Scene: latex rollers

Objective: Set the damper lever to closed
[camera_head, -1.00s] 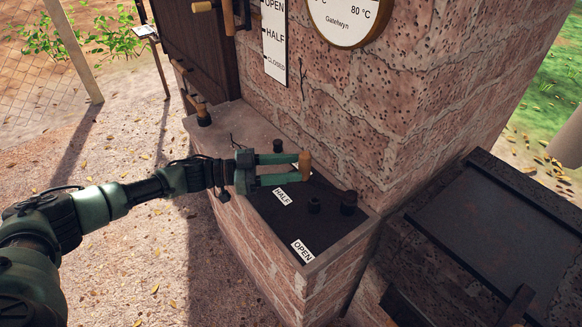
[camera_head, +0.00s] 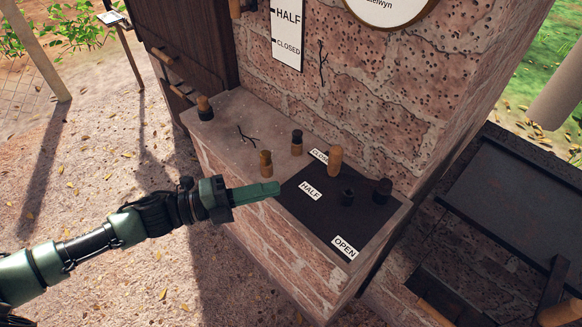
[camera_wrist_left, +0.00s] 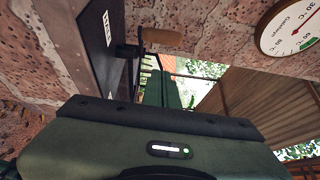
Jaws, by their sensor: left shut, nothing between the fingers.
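The damper lever's wooden handle (camera_head: 335,160) stands upright beside the CLOSED label (camera_head: 319,156) and partly covers it. A dark pivot (camera_head: 347,197) sits on the black plate (camera_head: 372,222), which also bears the HALF label (camera_head: 311,190) and the OPEN label (camera_head: 344,248). My left gripper (camera_head: 275,188) is shut and empty, at the plate's near left edge, apart from the handle. The wrist view shows the wooden handle (camera_wrist_left: 162,38) beyond the shut green fingers (camera_wrist_left: 165,92). The lever's arm is hard to make out in the head view. My right gripper is not in view.
A short wooden peg (camera_head: 265,163) stands on the stone ledge (camera_head: 228,125) just behind my gripper. A dark knob (camera_head: 297,142) stands farther back, and another (camera_head: 382,190) on the plate's right. The brick wall (camera_head: 390,110) rises behind. Open ground lies to the left.

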